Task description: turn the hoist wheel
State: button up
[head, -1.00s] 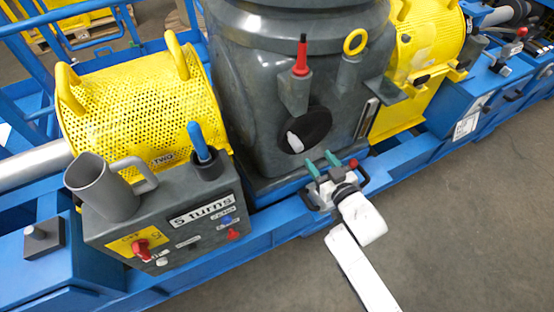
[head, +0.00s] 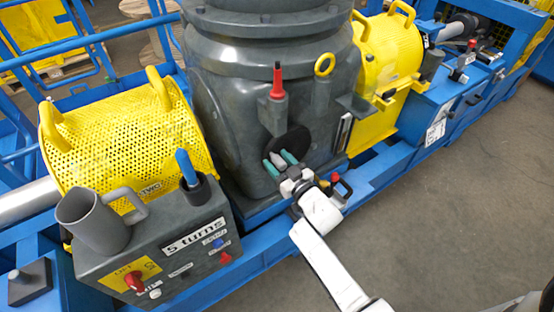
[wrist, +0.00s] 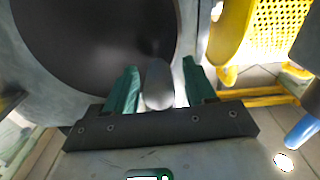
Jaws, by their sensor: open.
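The hoist wheel is a dark round disc (head: 290,141) on the front of the large grey housing, with a light grey handle (head: 278,158) sticking out near its lower left edge. In the wrist view the dark disc (wrist: 90,40) fills the upper left, and the grey handle (wrist: 158,84) stands between my two green fingers. My gripper (head: 280,161) is open, with one finger on each side of the handle. A small gap shows on the right side of the handle in the wrist view (wrist: 161,88); contact on the left side is hard to tell.
A grey control box (head: 160,250) labelled "5 turns" stands at left with a mug (head: 95,220) and a blue-handled tool (head: 187,168) on it. Yellow perforated guards (head: 130,145) flank the housing.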

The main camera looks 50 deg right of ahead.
jog(key=shift+w+d, duration=0.15)
jog(key=shift+w, duration=0.3)
grip_shut()
dwell(0.3)
